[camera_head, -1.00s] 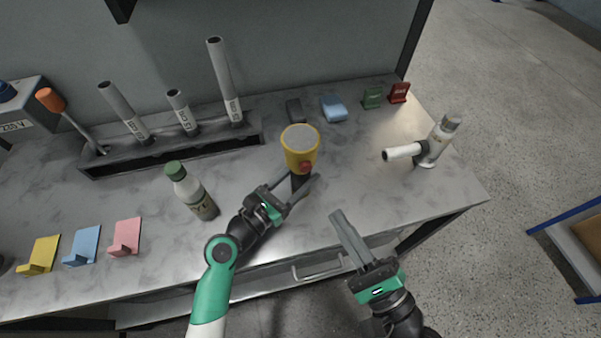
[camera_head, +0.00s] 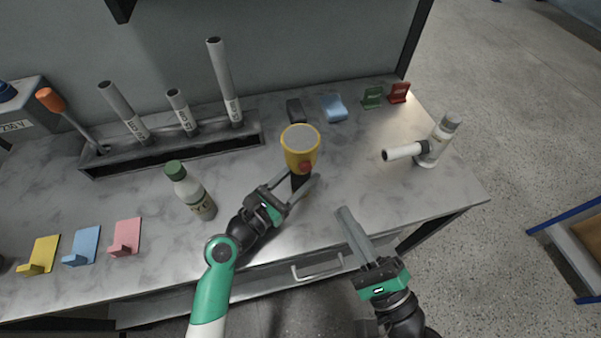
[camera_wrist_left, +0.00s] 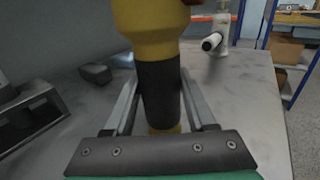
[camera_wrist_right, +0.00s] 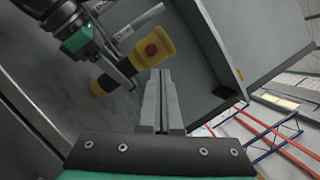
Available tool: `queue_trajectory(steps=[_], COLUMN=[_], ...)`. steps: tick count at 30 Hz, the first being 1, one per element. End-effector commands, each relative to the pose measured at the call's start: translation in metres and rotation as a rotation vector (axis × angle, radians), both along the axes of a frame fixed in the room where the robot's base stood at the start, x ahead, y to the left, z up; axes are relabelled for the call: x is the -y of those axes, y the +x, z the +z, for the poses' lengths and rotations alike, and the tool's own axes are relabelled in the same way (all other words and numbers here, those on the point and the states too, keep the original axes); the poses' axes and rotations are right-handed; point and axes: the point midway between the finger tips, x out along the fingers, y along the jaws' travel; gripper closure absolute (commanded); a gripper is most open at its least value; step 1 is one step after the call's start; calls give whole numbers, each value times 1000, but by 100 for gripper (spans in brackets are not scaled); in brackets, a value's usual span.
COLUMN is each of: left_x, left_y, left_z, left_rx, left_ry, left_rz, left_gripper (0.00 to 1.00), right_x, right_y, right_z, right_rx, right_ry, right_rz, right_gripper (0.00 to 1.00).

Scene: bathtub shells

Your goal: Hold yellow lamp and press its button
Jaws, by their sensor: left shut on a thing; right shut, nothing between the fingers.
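The yellow lamp (camera_head: 299,147) has a round pale top, a dark grip and a red button (camera_head: 306,167) on its front side. My left gripper (camera_head: 300,185) is shut on the lamp's dark grip (camera_wrist_left: 158,90), with one finger on each side in the left wrist view. My right gripper (camera_head: 344,210) is shut and empty, to the right of the lamp and nearer the table's front edge. In the right wrist view its closed fingers (camera_wrist_right: 160,98) are apart from the lamp (camera_wrist_right: 150,53) and its red button (camera_wrist_right: 151,50).
A green-capped bottle (camera_head: 191,191) stands left of my left gripper. A white pipe-like device (camera_head: 432,145) stands at the right. A dark rack (camera_head: 170,153) with tubes is at the back left. Colored holders (camera_head: 124,240) lie at the left. The table between lamp and white device is clear.

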Motion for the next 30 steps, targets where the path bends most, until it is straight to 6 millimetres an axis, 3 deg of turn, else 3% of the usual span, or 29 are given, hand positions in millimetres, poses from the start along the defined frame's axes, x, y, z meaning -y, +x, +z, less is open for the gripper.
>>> queue_trajectory(steps=[2,6,10,14,19,20,25,30], left_x=[0,0,0,0,0,0,0,0], left_y=[0,0,0,0,0,0,0,0], left_z=[0,0,0,0,0,0,0,0], left_rx=[0,0,0,0,0,0,0,0], left_ry=[0,0,0,0,0,0,0,0], left_rz=[0,0,0,0,0,0,0,0], left_gripper=[100,100,100,100,100,100,100,100], right_x=[19,72,98,90,36,25,-22,-31], right_y=[8,20,11,-7,-28,-31,-34,-22], right_z=[6,21,46,68,69,65,28,7], right_rx=[116,386,628,880,1293,-1289,-1287,-1301], right_ry=[-161,-700,-1261,-1794,-2376,2299,1930,1864], right_rz=[-142,-566,-937,-1249,-1573,1513,1225,1103], right_gripper=[100,100,100,100,100,100,100,100])
